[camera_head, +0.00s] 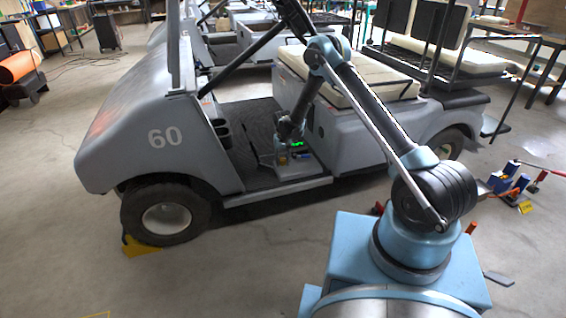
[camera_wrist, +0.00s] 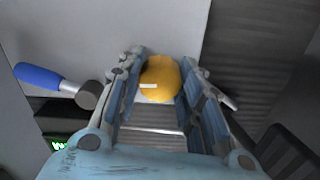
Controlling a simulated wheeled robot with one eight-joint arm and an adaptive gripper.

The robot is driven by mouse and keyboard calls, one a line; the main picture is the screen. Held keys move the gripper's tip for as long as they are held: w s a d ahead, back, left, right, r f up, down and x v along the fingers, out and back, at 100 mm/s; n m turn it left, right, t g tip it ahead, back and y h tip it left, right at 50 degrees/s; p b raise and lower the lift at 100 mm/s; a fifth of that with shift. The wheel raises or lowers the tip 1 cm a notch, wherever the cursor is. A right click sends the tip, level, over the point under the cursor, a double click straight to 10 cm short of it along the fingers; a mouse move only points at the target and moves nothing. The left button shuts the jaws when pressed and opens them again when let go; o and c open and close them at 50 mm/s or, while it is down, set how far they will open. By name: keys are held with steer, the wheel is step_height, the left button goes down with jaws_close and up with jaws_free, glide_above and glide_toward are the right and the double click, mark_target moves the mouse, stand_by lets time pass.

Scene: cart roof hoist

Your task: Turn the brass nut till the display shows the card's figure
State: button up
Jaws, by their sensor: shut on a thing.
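The brass nut (camera_wrist: 160,76) shows in the wrist view as a rounded yellow-orange piece with a short pale mark. My gripper (camera_wrist: 161,88) is shut on it, one blue-grey finger along each side. In the head view my gripper (camera_head: 291,134) is small, reaching down into the cart's footwell. The display (camera_head: 297,144) glows green just below it. Only a cut-off corner of the display (camera_wrist: 62,143) shows at lower left in the wrist view, and its figure cannot be read. I cannot make out the card in either view.
A hammer with a blue handle (camera_wrist: 40,76) lies left of the nut. The grey cart (camera_head: 125,110) marked 60 stands around my arm, with a roof post (camera_head: 172,50) and seat (camera_head: 355,75) close by. A yellow wedge (camera_head: 140,247) sits at its front wheel. Floor at front left is clear.

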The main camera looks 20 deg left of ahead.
mark_target(283, 159)
steer(key=shift+w+a+m, duration=0.1)
steer(key=shift+m, duration=0.2)
stand_by(0.4)
steer(key=o, duration=1.1)
steer(key=shift+c, duration=0.2)
steer(key=shift+r, duration=0.1)
step_height(283, 159, up, 12)
